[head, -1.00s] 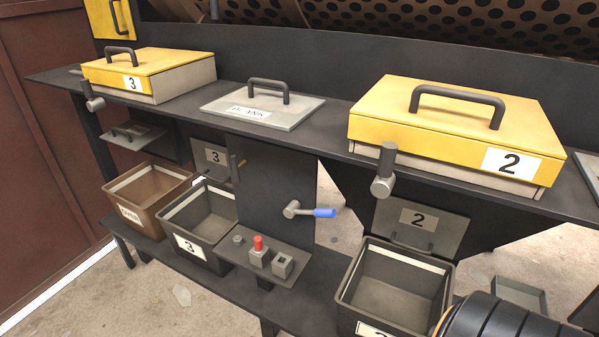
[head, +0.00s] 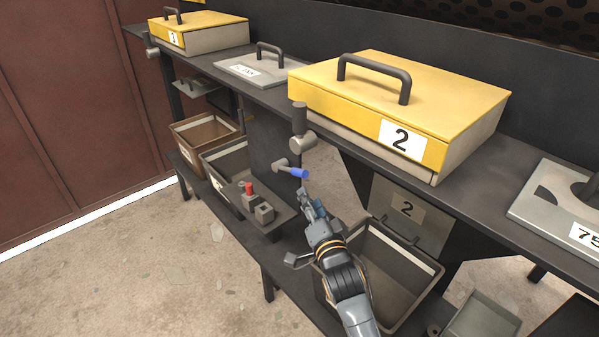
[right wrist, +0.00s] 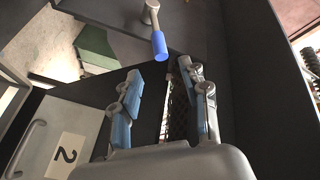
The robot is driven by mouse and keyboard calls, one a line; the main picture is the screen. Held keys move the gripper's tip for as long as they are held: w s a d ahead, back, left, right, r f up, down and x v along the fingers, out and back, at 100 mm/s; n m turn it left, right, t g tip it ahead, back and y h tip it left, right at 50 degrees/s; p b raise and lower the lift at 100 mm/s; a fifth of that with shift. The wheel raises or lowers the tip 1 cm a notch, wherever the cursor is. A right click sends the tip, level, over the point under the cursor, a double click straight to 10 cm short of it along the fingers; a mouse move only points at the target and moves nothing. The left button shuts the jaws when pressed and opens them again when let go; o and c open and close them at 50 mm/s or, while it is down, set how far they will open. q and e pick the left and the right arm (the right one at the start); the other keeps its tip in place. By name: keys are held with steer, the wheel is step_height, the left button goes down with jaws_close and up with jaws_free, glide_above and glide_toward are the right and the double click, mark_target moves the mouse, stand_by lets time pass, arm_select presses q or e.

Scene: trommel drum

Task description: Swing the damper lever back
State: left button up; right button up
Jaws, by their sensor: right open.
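The lever, a grey arm with a blue grip (head: 301,173), juts from the dark panel below the shelf. In the right wrist view its blue grip (right wrist: 159,46) lies just beyond my fingertips, roughly in line with the gap between them. My right gripper (head: 309,200) is just below and in front of the blue grip, apart from it. Its two fingers (right wrist: 161,74) are spread, with nothing between them. My left gripper is out of view.
A small plate with a red button (head: 250,188) is left of my gripper. A dark bin (head: 385,285) stands right behind my right arm.

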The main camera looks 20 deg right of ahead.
mark_target(300, 170)
steer(key=w, duration=0.4)
steer(key=w+d, duration=0.1)
steer(key=w, duration=0.3)
steer(key=w+p, duration=0.1)
steer(key=w, duration=0.3)
steer(key=shift+d, duration=0.35)
steer(key=shift+c, duration=0.5)
jaws_close()
